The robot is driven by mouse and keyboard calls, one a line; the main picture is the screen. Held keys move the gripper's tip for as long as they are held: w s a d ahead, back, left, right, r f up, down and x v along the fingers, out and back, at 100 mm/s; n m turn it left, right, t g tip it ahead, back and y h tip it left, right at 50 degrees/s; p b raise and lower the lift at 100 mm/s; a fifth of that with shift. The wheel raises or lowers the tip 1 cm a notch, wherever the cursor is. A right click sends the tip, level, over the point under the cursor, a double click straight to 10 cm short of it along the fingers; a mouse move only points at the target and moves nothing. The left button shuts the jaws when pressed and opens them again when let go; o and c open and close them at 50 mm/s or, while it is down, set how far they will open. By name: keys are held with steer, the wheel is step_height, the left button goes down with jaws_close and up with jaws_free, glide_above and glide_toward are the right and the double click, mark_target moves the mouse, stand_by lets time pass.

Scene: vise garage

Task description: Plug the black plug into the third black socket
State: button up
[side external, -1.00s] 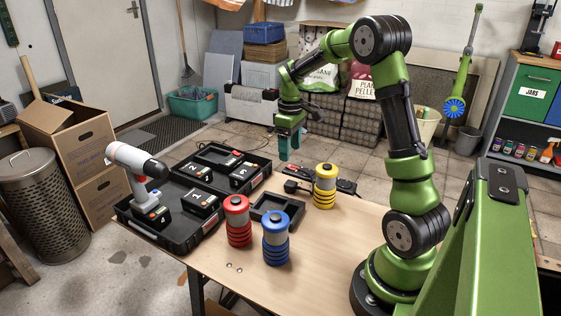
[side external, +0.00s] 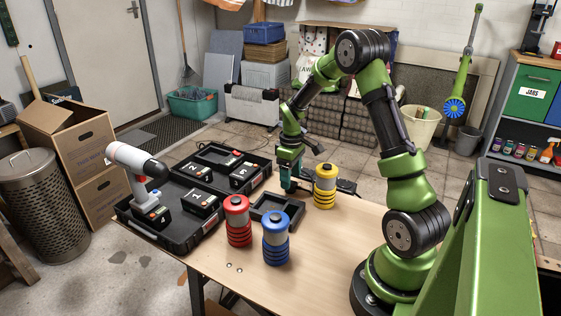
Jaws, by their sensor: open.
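My green gripper (side external: 287,186) points down, with its teal fingers low at the table near the black plug. It is open. The black plug (side external: 300,187) lies on the table beside or between the fingertips; I cannot tell which, as the fingers cover part of it. A black socket strip (side external: 345,187) lies just to the right, behind the yellow spool. The single sockets on it are too small to tell apart.
A yellow spool (side external: 325,189) stands close to the right of my gripper. A black tray (side external: 276,210) lies in front, with a red spool (side external: 238,222) and a blue spool (side external: 276,240). An open black case (side external: 178,238) with numbered batteries and a drill (side external: 137,160) is at the left.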

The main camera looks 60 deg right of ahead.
step_height(320, 180, down, 2)
steer(key=shift+f, duration=0.1)
steer(key=c, duration=1.1)
